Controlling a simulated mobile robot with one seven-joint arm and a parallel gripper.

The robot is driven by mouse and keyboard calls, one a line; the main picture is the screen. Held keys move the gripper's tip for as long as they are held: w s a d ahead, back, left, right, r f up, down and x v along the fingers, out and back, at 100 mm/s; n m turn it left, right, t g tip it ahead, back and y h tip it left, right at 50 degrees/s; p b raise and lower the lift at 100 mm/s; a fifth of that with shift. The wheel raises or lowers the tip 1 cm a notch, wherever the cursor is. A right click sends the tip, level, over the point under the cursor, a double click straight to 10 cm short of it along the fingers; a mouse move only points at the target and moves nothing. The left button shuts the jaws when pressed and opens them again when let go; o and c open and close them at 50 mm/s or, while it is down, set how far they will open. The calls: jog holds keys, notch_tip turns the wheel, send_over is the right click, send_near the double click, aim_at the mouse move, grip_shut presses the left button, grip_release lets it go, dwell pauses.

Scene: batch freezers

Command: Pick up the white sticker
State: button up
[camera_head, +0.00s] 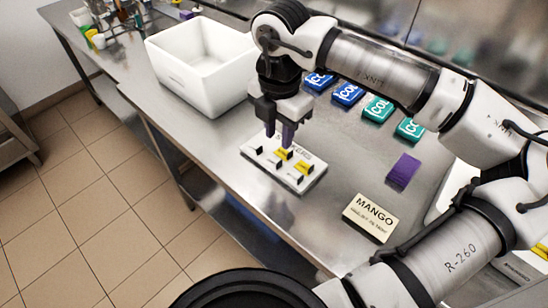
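My gripper (279,138) points down just above a white board (318,176) on the steel table. Its two fingers look apart, with nothing clearly visible between them. The board carries several small dark upright pieces and yellow pieces (302,167). One yellow piece lies right below the fingertips; whether they touch it I cannot tell. I cannot make out a separate white sticker; it may be too small to tell from the white board or be hidden by the fingers.
A white bin (202,62) stands at the back left. Blue packs (347,93) and teal packs (378,109) line the back. A purple block (403,171) and a MANGO sign (370,217) lie to the right. Bottles and cups (98,41) are at the far left.

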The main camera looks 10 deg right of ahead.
aim_at(278, 163)
notch_tip(278, 163, down, 4)
jog(key=shift+p, duration=0.3)
jog(key=shift+w+f+p, duration=0.2)
jog(key=shift+f+p, duration=0.85)
jog(key=shift+f, duration=1.55)
grip_shut()
